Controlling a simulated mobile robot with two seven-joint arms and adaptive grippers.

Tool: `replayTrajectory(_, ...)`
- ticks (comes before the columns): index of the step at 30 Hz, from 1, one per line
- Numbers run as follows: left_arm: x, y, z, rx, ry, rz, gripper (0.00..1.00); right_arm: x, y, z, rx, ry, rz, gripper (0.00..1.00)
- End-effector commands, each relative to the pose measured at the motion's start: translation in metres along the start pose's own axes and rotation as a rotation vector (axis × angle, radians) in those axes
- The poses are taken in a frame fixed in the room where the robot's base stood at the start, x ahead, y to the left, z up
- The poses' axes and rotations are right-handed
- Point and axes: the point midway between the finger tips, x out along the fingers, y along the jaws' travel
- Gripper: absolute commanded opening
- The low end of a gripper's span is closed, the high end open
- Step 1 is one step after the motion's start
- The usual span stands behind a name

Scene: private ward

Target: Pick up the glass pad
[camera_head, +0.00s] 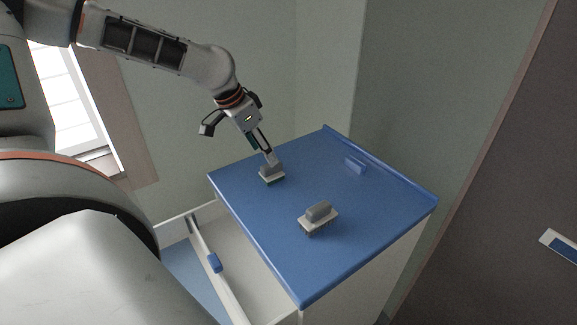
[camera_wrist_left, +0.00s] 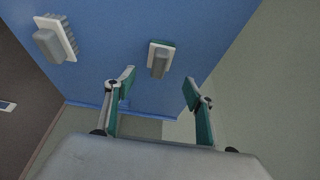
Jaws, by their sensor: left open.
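The glass pad appears to be the small block with a grey grip, a pale plate and a green underside (camera_head: 271,174), lying on the blue cabinet top near its left edge. In the left wrist view, this pad (camera_wrist_left: 160,57) lies just beyond my open fingers, roughly centred between them. My left gripper (camera_head: 266,149) reaches down from the upper left, its tips close to the pad's grip; contact cannot be told. In the wrist view my left gripper (camera_wrist_left: 158,84) is open and holds nothing. My right gripper is not in view.
A similar grey-handled brush with bristles (camera_head: 318,216) lies nearer the front of the blue cabinet top (camera_head: 375,210); it also shows in the left wrist view (camera_wrist_left: 55,38). A raised blue rim runs along the right edge. An open drawer (camera_head: 213,262) is at the lower left. Walls stand behind.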

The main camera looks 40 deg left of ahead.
Motion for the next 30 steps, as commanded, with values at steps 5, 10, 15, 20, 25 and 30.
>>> replayTrajectory(5,0.017,0.000,0.002,-0.002,-0.006,0.001,0.54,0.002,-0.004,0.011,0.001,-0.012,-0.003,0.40)
replayTrajectory(10,0.033,0.001,0.003,-0.001,-0.005,0.001,0.54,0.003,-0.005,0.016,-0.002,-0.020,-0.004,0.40)
replayTrajectory(15,0.058,0.003,0.007,-0.002,-0.008,0.001,0.54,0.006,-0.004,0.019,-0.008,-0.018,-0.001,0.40)
replayTrajectory(20,0.075,0.002,0.006,-0.001,-0.004,-0.001,0.54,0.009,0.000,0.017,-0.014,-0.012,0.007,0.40)
replayTrajectory(25,0.078,0.003,0.004,-0.002,0.000,0.000,0.54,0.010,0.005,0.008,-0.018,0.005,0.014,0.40)
replayTrajectory(30,0.077,0.002,0.004,-0.002,0.000,-0.001,0.44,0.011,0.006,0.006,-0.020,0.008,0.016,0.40)
